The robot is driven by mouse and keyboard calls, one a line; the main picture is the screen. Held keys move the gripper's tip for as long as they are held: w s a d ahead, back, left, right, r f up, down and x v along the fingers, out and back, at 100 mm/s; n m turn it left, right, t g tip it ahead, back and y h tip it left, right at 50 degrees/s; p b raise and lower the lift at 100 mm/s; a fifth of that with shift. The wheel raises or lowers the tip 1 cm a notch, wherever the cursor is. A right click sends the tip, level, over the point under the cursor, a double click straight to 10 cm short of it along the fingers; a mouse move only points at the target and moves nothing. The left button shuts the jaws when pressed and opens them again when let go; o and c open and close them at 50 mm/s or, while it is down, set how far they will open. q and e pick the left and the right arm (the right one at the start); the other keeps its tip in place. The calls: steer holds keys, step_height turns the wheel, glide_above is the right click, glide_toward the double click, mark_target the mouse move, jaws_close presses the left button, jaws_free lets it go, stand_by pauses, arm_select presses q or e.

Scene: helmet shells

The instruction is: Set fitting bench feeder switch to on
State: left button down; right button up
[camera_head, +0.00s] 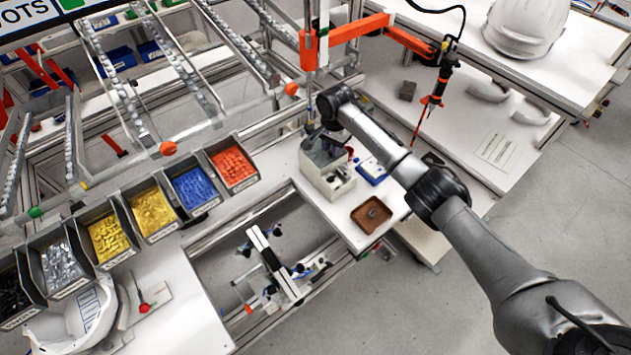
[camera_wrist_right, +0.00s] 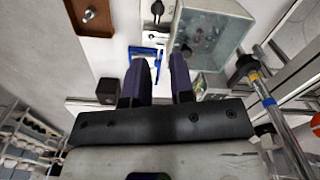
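A pale box-shaped unit with a grey top (camera_head: 318,178) stands on the white bench, and I take it to be the feeder. It also shows in the right wrist view (camera_wrist_right: 215,32). That view shows a small dark knob (camera_wrist_right: 187,51) on it and another dark knob (camera_wrist_right: 157,8) beside it. I cannot tell which part is the switch or its setting. My right gripper (camera_head: 314,137) is over the unit's far side in the head view, its fingertips hard to make out. In the wrist view its fingers (camera_wrist_right: 160,62) are apart and empty. My left gripper is not in view.
A brown tray (camera_head: 362,223) with a small metal part and a blue-and-white item (camera_head: 372,178) lie near the unit. Part bins (camera_head: 233,170) line the left. An orange tool arm (camera_head: 352,27) hangs behind. A fixture (camera_head: 270,257) stands in front.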

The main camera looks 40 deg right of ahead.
mark_target(331, 176)
steer(key=f+m, duration=0.1)
steer(key=f, duration=0.3)
steer(key=f+m, duration=0.1)
steer(key=f, duration=0.4)
steer(key=f+m, duration=0.1)
steer(key=f, duration=0.3)
steer(key=shift+s+d+f+m, duration=0.1)
steer(key=shift+d+f+m, duration=0.15)
steer(key=shift+f+m, duration=0.1)
steer(key=shift+c, duration=0.3)
jaws_close()
